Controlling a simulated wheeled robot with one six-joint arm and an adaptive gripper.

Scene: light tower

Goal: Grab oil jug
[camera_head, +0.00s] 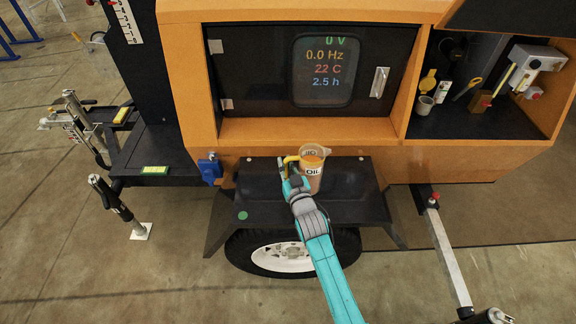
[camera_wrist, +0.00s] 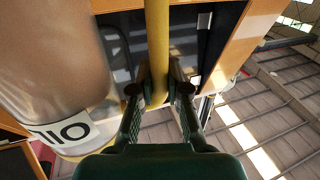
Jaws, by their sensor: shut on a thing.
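The oil jug (camera_head: 314,172) stands on the black fender shelf below the display panel. It is a see-through jug with brownish contents, an "OIL" label and a yellow handle on its left side. My gripper (camera_head: 286,170) is at the jug's left side, with its fingers at the handle. In the wrist view the yellow handle (camera_wrist: 157,50) runs between the two fingers of my gripper (camera_wrist: 159,90), which are closed around it. The jug's body (camera_wrist: 55,60) fills the left of that view. Whether the jug's base touches the shelf is hard to tell.
The black fender shelf (camera_head: 355,205) has free room right of the jug. The orange cabinet wall (camera_head: 400,165) rises close behind it. An open compartment (camera_head: 475,125) at the right holds several small items. A blue socket (camera_head: 210,169) sits left of the shelf.

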